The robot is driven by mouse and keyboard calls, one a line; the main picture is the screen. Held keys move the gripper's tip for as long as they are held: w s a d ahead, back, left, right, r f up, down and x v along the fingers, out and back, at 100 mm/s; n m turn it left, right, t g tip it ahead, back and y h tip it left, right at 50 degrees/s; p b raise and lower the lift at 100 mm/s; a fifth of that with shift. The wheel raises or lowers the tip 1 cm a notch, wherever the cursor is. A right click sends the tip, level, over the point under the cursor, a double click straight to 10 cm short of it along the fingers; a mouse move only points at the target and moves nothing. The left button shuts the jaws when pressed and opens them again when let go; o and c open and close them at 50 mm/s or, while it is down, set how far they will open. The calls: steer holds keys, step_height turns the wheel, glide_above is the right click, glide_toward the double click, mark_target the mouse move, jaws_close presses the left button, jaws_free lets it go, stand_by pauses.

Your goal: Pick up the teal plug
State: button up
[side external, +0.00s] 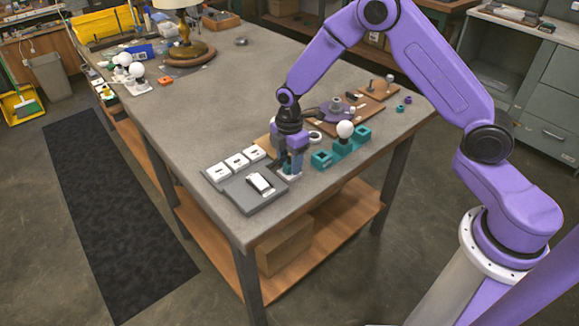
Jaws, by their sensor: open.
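My gripper (291,168) points down over the near part of the grey workbench, with its fingers low around a small spot beside a grey board. A white base piece (291,178) shows just beneath the fingertips. Dark blue-teal colour shows at the fingers, but I cannot tell whether it is the teal plug or the fingers themselves. The plug is not clearly visible. The jaws are open, and nothing is seen held.
A grey board (248,196) with a white switch (261,183) lies left of my gripper. White switch plates (237,161) lie behind it. A teal block holder (342,149) with a white bulb (345,129) stands close on the right. Small teal rings (401,107) lie farther right.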

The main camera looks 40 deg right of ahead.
steer(key=shift+f, duration=0.15)
jaws_close()
